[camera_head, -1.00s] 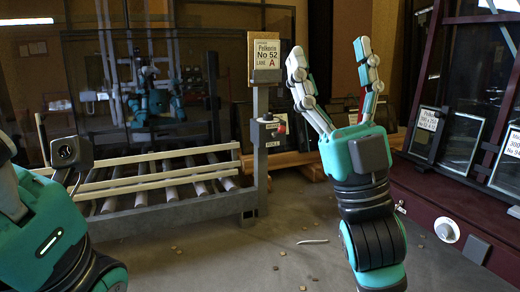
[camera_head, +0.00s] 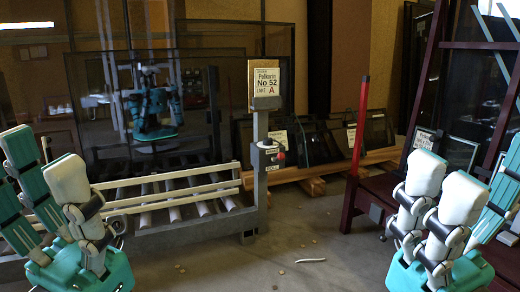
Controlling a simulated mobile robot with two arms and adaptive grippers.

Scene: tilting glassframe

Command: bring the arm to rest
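My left gripper (camera_head: 45,165) is at the lower left with its fingers pointing up. Its teal fingers and its white-padded finger stand apart, with nothing between them. My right gripper (camera_head: 480,170) is at the lower right, also fingers up. Its two white-padded fingers are apart from the teal finger near the right edge, and it looks empty. Both grippers are in the foreground and touch nothing that I can see. Most of both arms is below or beyond the picture edge.
A roller conveyor (camera_head: 180,205) with pale rails stands at left centre. Its post carries a sign (camera_head: 266,82) and a red button (camera_head: 280,156). A dark red frame (camera_head: 364,197) with a bright red upright stands behind my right gripper. The floor (camera_head: 300,235) between my grippers is mostly clear.

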